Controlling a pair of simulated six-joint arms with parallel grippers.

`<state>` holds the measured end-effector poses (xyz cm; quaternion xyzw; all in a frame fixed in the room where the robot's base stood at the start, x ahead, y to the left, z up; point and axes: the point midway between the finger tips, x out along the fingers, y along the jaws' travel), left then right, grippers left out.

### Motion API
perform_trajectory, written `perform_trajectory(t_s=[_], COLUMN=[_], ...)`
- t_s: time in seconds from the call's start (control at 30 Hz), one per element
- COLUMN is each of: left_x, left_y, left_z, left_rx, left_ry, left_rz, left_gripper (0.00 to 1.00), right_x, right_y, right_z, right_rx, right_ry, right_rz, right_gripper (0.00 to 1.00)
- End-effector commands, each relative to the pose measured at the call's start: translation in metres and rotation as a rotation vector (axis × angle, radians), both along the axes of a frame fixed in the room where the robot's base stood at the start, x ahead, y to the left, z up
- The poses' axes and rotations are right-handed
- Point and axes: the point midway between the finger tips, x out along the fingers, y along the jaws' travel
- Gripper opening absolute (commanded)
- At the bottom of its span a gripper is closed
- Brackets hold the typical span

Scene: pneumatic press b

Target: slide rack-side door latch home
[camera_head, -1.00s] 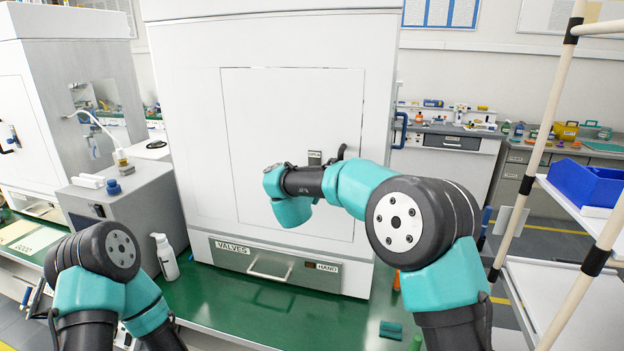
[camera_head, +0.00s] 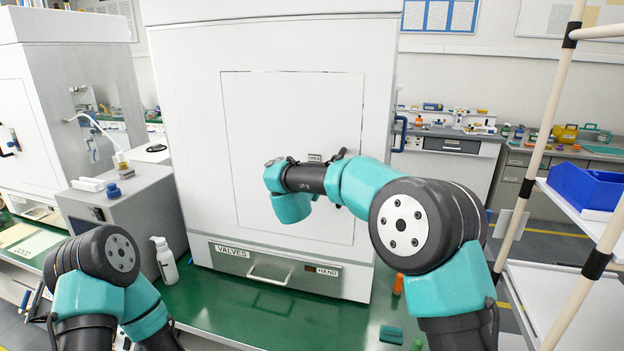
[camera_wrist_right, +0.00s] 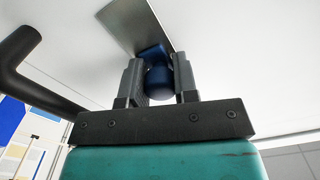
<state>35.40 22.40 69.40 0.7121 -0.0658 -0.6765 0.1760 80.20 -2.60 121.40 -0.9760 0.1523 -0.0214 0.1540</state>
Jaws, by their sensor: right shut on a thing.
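The white press cabinet has a flat door (camera_head: 285,125) on its front, and the door looks shut. In the right wrist view my right gripper (camera_wrist_right: 159,85) is shut on a blue latch knob (camera_wrist_right: 158,80). The knob stands in front of a grey metal plate (camera_wrist_right: 137,25) on the white face.
A dark bent handle (camera_wrist_right: 25,75) stands close beside the gripper. A VALVES drawer (camera_head: 270,268) is below the door. A white bottle (camera_head: 164,260) stands on the green bench (camera_head: 235,318). A shelf rack with a blue bin (camera_head: 588,186) is at right.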

Motion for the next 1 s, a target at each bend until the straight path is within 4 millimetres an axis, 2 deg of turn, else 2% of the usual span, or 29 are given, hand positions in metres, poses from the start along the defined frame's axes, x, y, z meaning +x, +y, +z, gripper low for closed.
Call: perform_trajectory(t_s=[0.03,0.07,0.33,0.73,0.87,1.0], left_x=[0.000,0.000,0.000,0.000,0.000,0.000], left_y=[0.000,0.000,0.000,0.000,0.000,0.000], left_z=[0.000,0.000,0.000,0.000,0.000,0.000], left_rx=[0.000,0.000,0.000,0.000,0.000,0.000], left_ry=[0.000,0.000,0.000,0.000,0.000,0.000], left_rz=[0.000,0.000,0.000,0.000,0.000,0.000], left_gripper=[0.43,0.43,0.43,0.43,0.43,0.43], right_x=[0.000,0.000,0.000,-0.007,-0.021,-0.044], right_y=[0.000,0.000,0.000,0.002,0.007,0.015], right_z=[0.005,0.005,0.004,0.003,0.004,0.004], right_rx=[0.001,0.000,0.000,-0.001,-0.001,-0.001], right_ry=[-0.008,-0.009,-0.007,-0.005,-0.005,-0.005], right_rz=[0.000,0.000,0.000,0.000,0.003,0.004], right_gripper=[0.00,0.29,0.54,0.54,0.54,0.54])
